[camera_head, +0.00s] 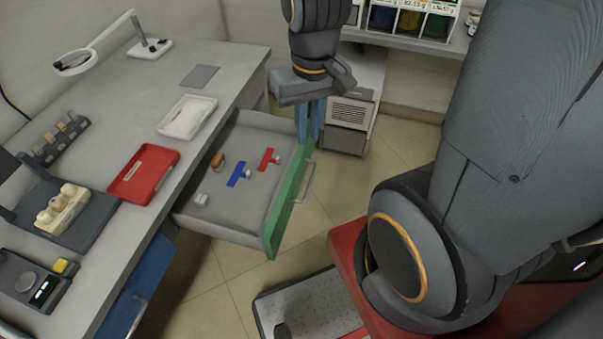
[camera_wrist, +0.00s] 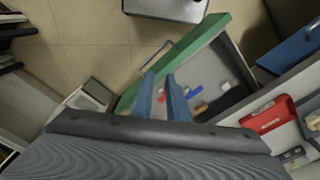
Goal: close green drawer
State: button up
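The green drawer is pulled out from the grey desk, its green front panel (camera_head: 289,190) facing right with a metal handle (camera_head: 306,183). In the wrist view the green front (camera_wrist: 205,38) runs diagonally, its handle (camera_wrist: 155,55) on the outer side. My gripper (camera_head: 310,138) points down at the far end of the front panel. Its two blue fingers (camera_wrist: 160,80) are apart, with the panel's green edge showing around their tips. I cannot tell whether they touch it. The drawer holds red and blue pieces, a brown item and a small white item.
The desk (camera_head: 222,75) carries a red tray (camera_head: 144,174), a white tray (camera_head: 187,117) and a lamp. A blue drawer front (camera_head: 140,287) stands out nearer me, below the desk. A grey-white box unit (camera_head: 351,117) stands behind the gripper. Tiled floor lies open right of the drawer.

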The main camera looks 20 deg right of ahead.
jog(key=w+d+f+m+b, duration=0.1)
jog(key=w+d+f+m, duration=0.1)
jog(key=m, duration=0.3)
jog(key=w+d+f+m+y+b, duration=0.1)
jog(key=w+d+f+m+b, duration=0.1)
jog(key=w+d+f+m, duration=0.1)
jog(key=w+d+f+m+y+b, duration=0.1)
jog(key=w+d+f+m+b, duration=0.1)
jog(key=d+m, duration=0.2)
jog(key=shift+w+d+f+m, duration=0.1)
jog(key=shift+w+m, duration=0.05)
jog(key=shift+m, duration=0.5)
jog(key=shift+w+f+m, duration=0.1)
jog(key=shift+m, duration=0.55)
grip_shut()
jog(key=w+d+f+m+t+y+b, duration=0.1)
jog(key=w+d+f+m+t+b, duration=0.25)
jog(key=d+m, duration=0.65)
jog(key=w+a+f, duration=0.3)
jog(key=f, duration=0.2)
jog(key=w+a+f+m+g, duration=0.1)
jog(key=w+a+f, duration=0.1)
jog(key=a+f, duration=0.1)
jog(key=shift+x, duration=1.05)
jog(key=shift+w+a+r+g, duration=0.1)
jog(key=shift+w+a+g, duration=0.05)
jog(key=shift+w+g, duration=0.1)
